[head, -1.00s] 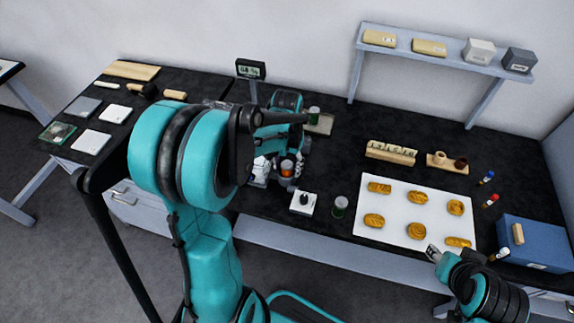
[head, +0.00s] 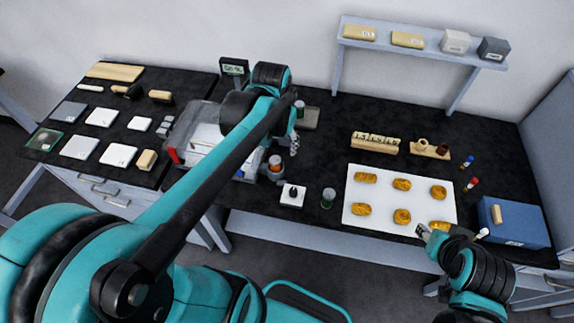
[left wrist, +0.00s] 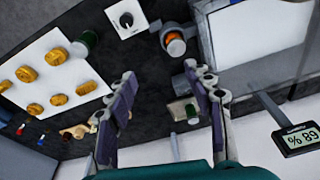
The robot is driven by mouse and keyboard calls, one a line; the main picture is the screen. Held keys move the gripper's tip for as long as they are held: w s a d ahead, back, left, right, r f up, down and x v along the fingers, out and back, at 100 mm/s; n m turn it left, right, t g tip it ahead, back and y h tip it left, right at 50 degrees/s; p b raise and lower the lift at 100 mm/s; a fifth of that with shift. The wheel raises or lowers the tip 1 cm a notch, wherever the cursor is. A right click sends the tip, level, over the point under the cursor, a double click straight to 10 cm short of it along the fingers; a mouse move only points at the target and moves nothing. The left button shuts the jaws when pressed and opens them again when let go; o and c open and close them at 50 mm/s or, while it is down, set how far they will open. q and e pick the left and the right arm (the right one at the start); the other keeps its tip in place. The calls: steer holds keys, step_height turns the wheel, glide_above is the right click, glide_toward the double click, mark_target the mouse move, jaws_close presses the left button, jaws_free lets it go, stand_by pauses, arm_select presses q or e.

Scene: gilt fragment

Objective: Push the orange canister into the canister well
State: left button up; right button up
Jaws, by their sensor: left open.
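The orange canister (head: 275,160) stands upright in the grey round canister well (head: 272,174) at the right front of a grey-white machine (head: 200,135). Its orange part still shows above the well's rim. The left wrist view also shows the canister (left wrist: 174,42), with the grey ring of the well around it. I cannot tell how deep it sits. My left gripper (head: 294,144) is just behind and right of the canister, apart from it. Its two fingers (left wrist: 161,78) are spread and empty. My right gripper (head: 424,231) is at the tray's lower right corner; its jaw state is unclear.
A dark-knobbed white box (head: 292,195) and a green jar (head: 328,198) stand in front of the well. A white tray (head: 384,221) with several gilt pieces lies to the right. A display (head: 234,68) stands behind the machine. Black counter is clear between left gripper and tray.

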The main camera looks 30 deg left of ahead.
arm_select(q)
steer(key=s+d+t, duration=0.5)
steer(key=s+d, duration=0.2)
steer(key=s, duration=0.1)
steer(key=shift+m, duration=0.3)
step_height(320, 180, down, 4)
steer(key=b, duration=0.4)
steer(key=shift+f, duration=0.1)
stand_by(0.5)
